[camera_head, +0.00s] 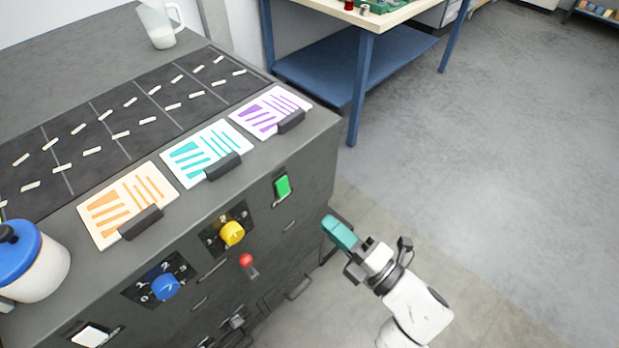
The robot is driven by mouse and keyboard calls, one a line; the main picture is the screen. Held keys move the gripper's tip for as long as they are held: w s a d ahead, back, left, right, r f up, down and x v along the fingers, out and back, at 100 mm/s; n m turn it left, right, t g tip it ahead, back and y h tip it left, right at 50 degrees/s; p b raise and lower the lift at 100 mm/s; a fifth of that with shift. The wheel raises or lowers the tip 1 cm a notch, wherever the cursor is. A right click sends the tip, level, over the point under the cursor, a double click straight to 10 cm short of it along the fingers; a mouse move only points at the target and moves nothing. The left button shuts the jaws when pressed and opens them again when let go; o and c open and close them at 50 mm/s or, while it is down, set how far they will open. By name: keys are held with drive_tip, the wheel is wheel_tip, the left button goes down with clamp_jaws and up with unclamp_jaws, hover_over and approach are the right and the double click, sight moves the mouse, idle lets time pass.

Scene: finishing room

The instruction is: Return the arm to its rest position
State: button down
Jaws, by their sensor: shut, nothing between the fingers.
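My gripper (340,233) has teal fingers at the end of my white arm, in the lower middle of the picture. It is shut and empty. It is raised over the floor, to the right of the grey cabinet's front, below and right of the green switch (283,186). A gap shows between the fingers and the cabinet in the picture.
The grey cabinet (318,135) carries orange, teal and purple cards, a pitcher (160,24) and a blue-lidded jar (38,265). Its front has knobs and a red-tipped lever (247,261). A blue-legged table (360,90) stands behind. Floor (500,180) at right is clear.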

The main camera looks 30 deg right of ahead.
drive_tip(key=s+d+f+m+g+h, duration=0.2)
drive_tip(key=d+f+m+g+h, duration=0.7)
drive_tip(key=m, duration=0.5)
drive_tip(key=s+a+f+m+g+y, duration=0.1)
drive_tip(key=s+m+g+y, duration=0.1)
drive_tip(key=s, duration=0.5)
drive_tip(key=s+a+f+m+g+y, duration=0.1)
drive_tip(key=s+f+m+g+y, duration=0.1)
drive_tip(key=s+m+g, duration=0.3)
drive_tip(key=shift+s+a+f+g, duration=0.35)
drive_tip(key=shift+s+g, duration=0.5)
drive_tip(key=shift+g, duration=0.15)
drive_tip(key=c, duration=1.9)
unclamp_jaws()
